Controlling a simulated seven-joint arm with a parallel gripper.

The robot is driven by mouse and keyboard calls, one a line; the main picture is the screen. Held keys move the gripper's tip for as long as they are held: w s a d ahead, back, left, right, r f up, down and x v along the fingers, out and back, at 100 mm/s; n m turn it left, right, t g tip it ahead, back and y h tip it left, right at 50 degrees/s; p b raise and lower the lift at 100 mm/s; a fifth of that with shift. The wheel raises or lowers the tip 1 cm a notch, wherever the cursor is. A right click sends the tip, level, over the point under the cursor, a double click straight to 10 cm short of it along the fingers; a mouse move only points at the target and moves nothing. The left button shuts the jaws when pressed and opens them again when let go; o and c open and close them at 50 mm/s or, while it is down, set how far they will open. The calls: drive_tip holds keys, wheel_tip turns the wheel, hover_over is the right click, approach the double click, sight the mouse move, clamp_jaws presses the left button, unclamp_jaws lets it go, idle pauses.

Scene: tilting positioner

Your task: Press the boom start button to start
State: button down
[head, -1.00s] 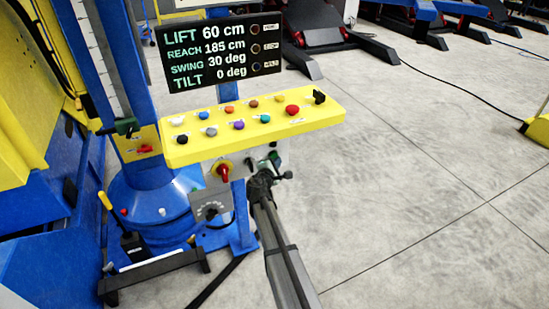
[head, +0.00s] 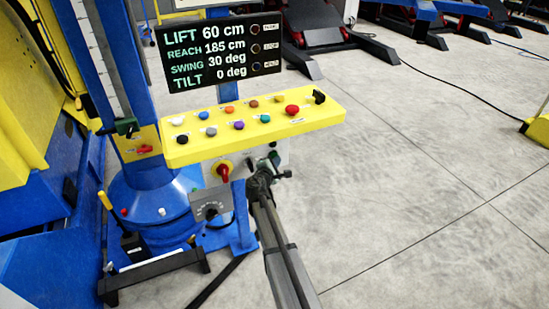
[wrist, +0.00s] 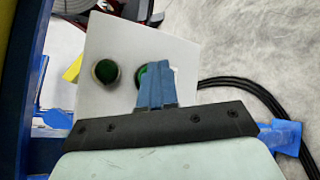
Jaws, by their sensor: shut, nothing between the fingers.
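A pale button box (wrist: 110,40) hangs under the yellow console. In the wrist view it carries a dark green button (wrist: 106,71) at left and a second green button (wrist: 142,72), mostly hidden behind my fingertips. No label is readable, so I cannot tell which is boom start. My gripper (wrist: 155,68) is shut and empty, its blue fingers together over the second button; whether they touch it is unclear. In the head view my gripper (head: 270,170) is at the box's front, and my arm hides part of the box.
The yellow console (head: 325,114) bears several coloured buttons just above my gripper. A display (head: 222,50) reads lift 60 cm, reach 185 cm, swing 30 deg, tilt 0 deg. A red rotary switch (head: 224,170) and a grey dial box (head: 212,208) stand close at left.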

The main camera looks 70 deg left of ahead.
drive_tip(key=shift+a, duration=0.2)
drive_tip(key=shift+d, duration=0.1)
idle(0.5)
drive_tip(key=shift+d, duration=0.8)
drive_tip(key=d, duration=0.5)
idle(0.3)
idle(0.9)
